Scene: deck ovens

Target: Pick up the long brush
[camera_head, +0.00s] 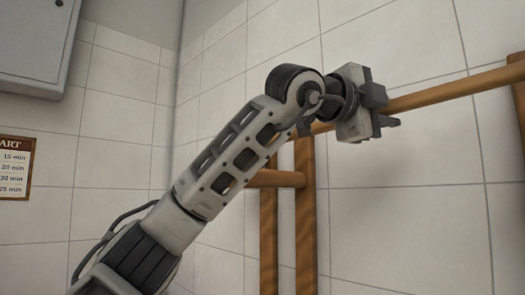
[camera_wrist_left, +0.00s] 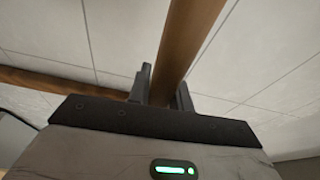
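A long wooden pole (camera_head: 450,90), which looks like the long brush's handle, runs slanting across the wall in the head view. No bristles or brush head show. My left gripper (camera_head: 378,108) is at the pole, with one finger above it and one below. In the left wrist view the pole (camera_wrist_left: 190,40) passes between the two fingers (camera_wrist_left: 166,92), close to both. Whether the fingers press on it cannot be made out. My right gripper is not in view.
A wooden rack with upright posts (camera_head: 305,220) and a short crossbar (camera_head: 275,179) stands against the tiled wall below the pole. Another upright (camera_head: 520,105) is at the right edge. A grey cabinet (camera_head: 35,40) and a time chart (camera_head: 15,168) are at the left.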

